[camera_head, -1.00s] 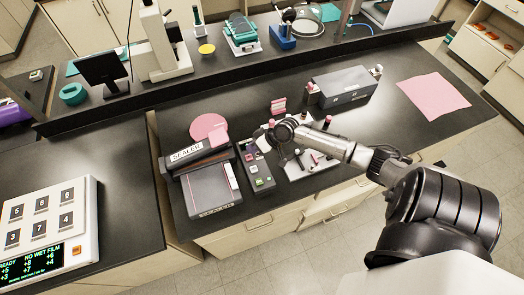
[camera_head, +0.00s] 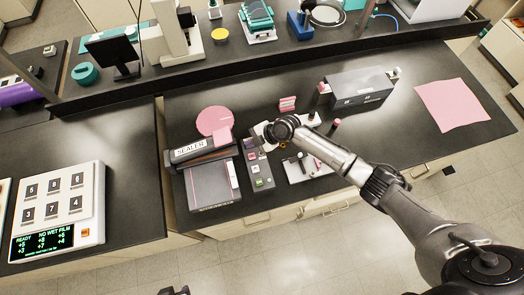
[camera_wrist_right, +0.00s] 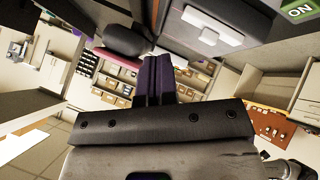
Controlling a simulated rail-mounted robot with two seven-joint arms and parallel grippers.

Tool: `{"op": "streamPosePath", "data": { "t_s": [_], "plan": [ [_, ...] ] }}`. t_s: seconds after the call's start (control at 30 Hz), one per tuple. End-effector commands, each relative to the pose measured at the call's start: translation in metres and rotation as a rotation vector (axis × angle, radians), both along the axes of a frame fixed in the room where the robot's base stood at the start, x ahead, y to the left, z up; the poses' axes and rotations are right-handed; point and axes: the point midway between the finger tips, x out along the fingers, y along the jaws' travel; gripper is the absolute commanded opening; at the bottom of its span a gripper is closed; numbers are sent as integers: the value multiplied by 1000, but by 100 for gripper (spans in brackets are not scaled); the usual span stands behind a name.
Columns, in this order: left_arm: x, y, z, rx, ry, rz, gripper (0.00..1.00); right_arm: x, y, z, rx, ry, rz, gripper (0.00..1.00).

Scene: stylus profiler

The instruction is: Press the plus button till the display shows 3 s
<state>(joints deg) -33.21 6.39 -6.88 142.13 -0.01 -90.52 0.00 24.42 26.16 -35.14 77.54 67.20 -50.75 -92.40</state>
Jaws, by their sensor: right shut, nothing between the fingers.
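The sealer (camera_head: 200,149) stands on the dark bench, and its narrow control panel (camera_head: 257,172) runs along its right side with small coloured buttons. A green ON button (camera_wrist_right: 298,11) shows at the top right of the right wrist view. I cannot make out the plus button or read a display. My right gripper (camera_head: 270,133) is over the far end of the panel, its fingers mostly hidden by the wrist. In the right wrist view its dark purple fingers (camera_wrist_right: 158,78) are together and empty. Contact with the panel cannot be told. A small dark part (camera_head: 174,291) at the bottom edge may be my left gripper.
A white tray (camera_head: 312,174) with small tools lies right of the panel, under my right forearm. A grey box (camera_head: 360,87), a pink round sheet (camera_head: 214,121) and a pink cloth (camera_head: 452,104) lie around it. A keypad device (camera_head: 84,232) stands at left.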

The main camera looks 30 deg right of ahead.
Motion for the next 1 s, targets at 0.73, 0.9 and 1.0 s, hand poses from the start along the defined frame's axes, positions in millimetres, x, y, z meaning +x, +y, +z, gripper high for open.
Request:
{"op": "streamPosePath", "data": {
  "t_s": [0.73, 0.9, 1.0],
  "plan": [
    [-1, 4, -6, 14, 2, -9, 43, 1, 3, -9, -7, -11, 18, 0],
    [-1, 3, -14, 12, 2, -8, 43, 1, 3, -24, -7, -10, 16, 0],
    [-1, 2, -19, 9, 2, -6, 43, 1, 3, -36, -7, -10, 16, 0]
  ]
}}
